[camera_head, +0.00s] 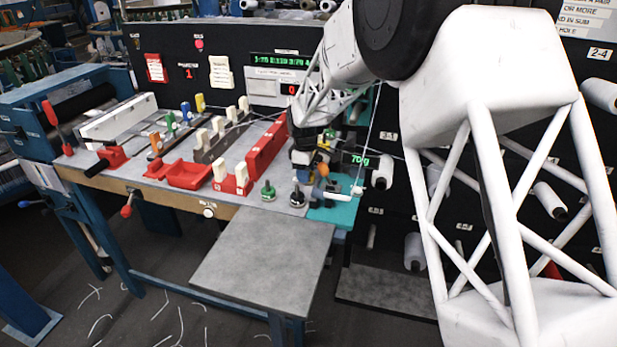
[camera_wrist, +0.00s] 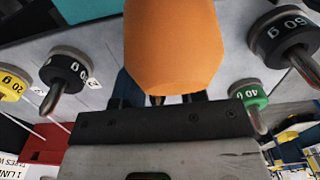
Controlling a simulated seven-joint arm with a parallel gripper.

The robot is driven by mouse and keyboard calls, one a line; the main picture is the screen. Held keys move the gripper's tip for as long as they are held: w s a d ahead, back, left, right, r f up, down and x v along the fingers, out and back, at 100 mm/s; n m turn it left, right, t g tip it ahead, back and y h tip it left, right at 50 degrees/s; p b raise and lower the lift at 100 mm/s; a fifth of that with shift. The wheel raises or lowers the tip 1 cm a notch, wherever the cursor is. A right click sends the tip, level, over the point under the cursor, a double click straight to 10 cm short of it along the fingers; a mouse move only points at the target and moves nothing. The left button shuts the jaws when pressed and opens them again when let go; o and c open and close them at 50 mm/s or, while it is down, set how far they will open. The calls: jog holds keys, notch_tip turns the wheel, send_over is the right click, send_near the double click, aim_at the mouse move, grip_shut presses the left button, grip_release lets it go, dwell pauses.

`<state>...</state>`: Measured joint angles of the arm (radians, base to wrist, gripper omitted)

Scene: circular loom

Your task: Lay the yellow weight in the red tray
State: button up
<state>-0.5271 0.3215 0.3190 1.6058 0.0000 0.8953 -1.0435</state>
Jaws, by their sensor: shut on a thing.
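My gripper (camera_head: 308,165) is low over the right end of the bench. In the wrist view it (camera_wrist: 155,100) is shut on a rounded orange thing (camera_wrist: 175,45), which hides most of the jaws. The orange thing also shows small in the head view (camera_head: 322,170). The yellow weight (camera_wrist: 12,85) is cut by the left edge of the wrist view, apart from the jaws; I cannot make it out surely in the head view. The red tray (camera_head: 189,175) sits at the bench front, left of my gripper, and looks empty.
Black weights (camera_wrist: 65,72) (camera_wrist: 283,38) and a green weight (camera_wrist: 248,95) stand around the jaws. Red blocks with cream pegs (camera_head: 235,180) lie between tray and gripper. A bare grey board (camera_head: 265,260) extends in front. White spools hang at right.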

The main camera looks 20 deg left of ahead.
jog(key=shift+r, duration=0.65)
dwell(0.5)
jog(key=shift+r, duration=2.85)
jog(key=shift+a, duration=0.15)
jog(key=s+a+r, duration=0.1)
jog(key=s+a, duration=0.1)
jog(key=a, duration=0.9)
jog(key=s+a+r, duration=0.2)
jog(key=a, duration=0.9)
send_near(185, 172)
jog(key=s+d, duration=0.1)
jog(key=d, duration=0.2)
jog(key=s+d, duration=0.1)
jog(key=shift+s+d, duration=0.15)
jog(key=shift+s, duration=0.2)
jog(key=shift+s+a+f, duration=0.25)
jog(key=shift+s+a, duration=0.1)
jog(key=shift+a, duration=0.3)
jog(key=shift+f, duration=0.25)
jog(key=shift+f, duration=3)
